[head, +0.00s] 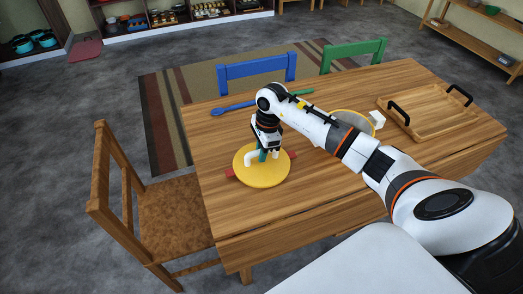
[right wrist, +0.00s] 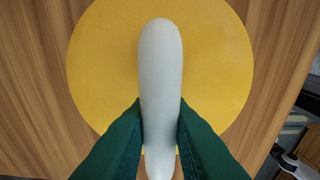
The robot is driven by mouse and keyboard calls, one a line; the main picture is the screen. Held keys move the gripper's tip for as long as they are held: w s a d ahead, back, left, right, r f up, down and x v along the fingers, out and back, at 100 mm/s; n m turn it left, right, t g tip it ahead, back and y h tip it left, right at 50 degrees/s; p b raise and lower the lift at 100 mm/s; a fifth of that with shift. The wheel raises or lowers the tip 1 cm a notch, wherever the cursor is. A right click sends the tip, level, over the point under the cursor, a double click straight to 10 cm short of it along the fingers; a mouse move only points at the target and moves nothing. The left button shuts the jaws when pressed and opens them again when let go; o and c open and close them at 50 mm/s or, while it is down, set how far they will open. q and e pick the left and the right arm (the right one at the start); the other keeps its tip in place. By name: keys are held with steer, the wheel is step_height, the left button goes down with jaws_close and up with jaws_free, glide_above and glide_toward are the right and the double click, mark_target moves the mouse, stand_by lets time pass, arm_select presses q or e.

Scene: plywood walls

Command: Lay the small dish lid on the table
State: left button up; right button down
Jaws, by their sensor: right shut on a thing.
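The dish lid (head: 262,178) is a round yellow disc with a white arched handle (head: 250,159), over the left part of the wooden table (head: 330,195). Red tabs (head: 230,172) stick out from under its left and right edges; what they belong to is hidden beneath the lid. My right gripper (head: 263,154) points down at the lid's middle. In the right wrist view, its green fingers (right wrist: 160,135) are shut on the white handle (right wrist: 160,70), with the yellow lid (right wrist: 105,65) below. I cannot tell whether the lid touches what lies under it. My left gripper is out of view.
A yellow-rimmed round dish (head: 350,113) stands partly behind my right arm, with a white block (head: 377,119) beside it. A wooden tray (head: 430,114) with black handles is at the right. A blue utensil (head: 232,107) lies at the back left. The front left tabletop is clear.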

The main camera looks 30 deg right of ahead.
steer(key=shift+f, duration=0.1)
steer(key=c, duration=1.3)
jaws_free()
steer(key=shift+c, duration=0.2)
step_height(320, 180, up, 12)
steer(key=d+b, duration=0.1)
steer(key=shift+s+d, duration=0.2)
steer(key=shift+d, duration=0.15)
